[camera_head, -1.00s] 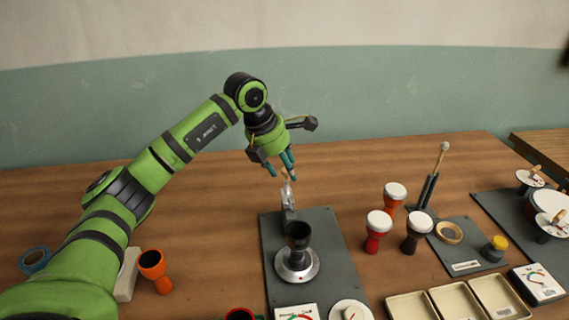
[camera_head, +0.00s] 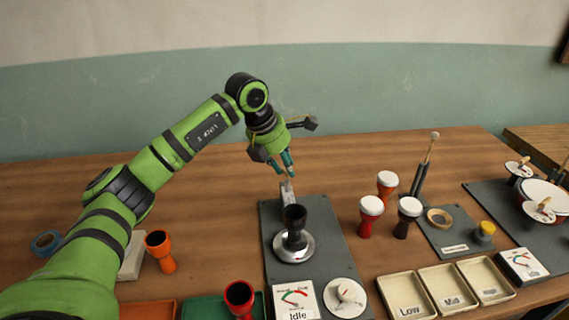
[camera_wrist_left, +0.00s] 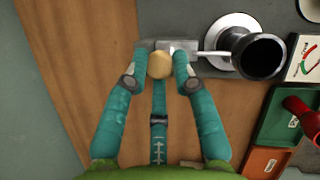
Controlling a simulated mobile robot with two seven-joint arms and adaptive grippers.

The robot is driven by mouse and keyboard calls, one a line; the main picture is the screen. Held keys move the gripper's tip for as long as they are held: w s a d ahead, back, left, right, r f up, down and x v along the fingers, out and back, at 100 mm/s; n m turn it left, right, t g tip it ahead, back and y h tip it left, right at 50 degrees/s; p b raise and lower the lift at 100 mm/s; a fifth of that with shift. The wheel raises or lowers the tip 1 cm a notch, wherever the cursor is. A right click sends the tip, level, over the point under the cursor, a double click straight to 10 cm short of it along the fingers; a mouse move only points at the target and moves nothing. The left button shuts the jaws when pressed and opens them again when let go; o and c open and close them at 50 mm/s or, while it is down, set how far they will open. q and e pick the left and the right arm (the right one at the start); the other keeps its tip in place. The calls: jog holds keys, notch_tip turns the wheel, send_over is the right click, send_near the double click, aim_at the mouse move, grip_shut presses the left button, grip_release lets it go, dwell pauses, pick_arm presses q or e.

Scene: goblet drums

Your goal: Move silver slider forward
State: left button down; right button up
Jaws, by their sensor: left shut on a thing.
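The silver slider (camera_head: 288,194) stands upright at the back end of a dark grey station plate (camera_head: 330,228). In the left wrist view its pale wooden knob (camera_wrist_left: 160,66) sits between my left gripper's teal fingers. My left gripper (camera_head: 288,172) is shut on this knob; the fingers partly hide it in the head view. A slim silver rod (camera_wrist_left: 213,53) runs from the slider towards a round silver base (camera_head: 293,247), which carries a black goblet drum body (camera_head: 295,217). My right gripper is in neither view.
An "Idle" gauge (camera_head: 295,298) and a white dial (camera_head: 345,295) are at the station's front. An orange goblet (camera_head: 160,250) stands left, a red one (camera_head: 240,298) at front. White-topped drums (camera_head: 370,215) and labelled trays (camera_head: 448,285) are right. The wood behind the station is clear.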

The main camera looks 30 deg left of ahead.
pick_arm(q)
jog(key=shift+s+d+f, duration=0.1)
jog(key=shift+s+d, duration=0.05)
jog(key=shift+d, duration=0.25)
jog(key=shift+a, duration=0.15)
jog(key=c, duration=1)
grip_release()
jog(key=shift+a, duration=0.1)
jog(key=shift+a+r, duration=0.1)
jog(key=shift+r, duration=0.35)
jog(key=v, duration=1.1)
jog(key=shift+s+r, duration=0.1)
jog(key=shift+r, duration=0.05)
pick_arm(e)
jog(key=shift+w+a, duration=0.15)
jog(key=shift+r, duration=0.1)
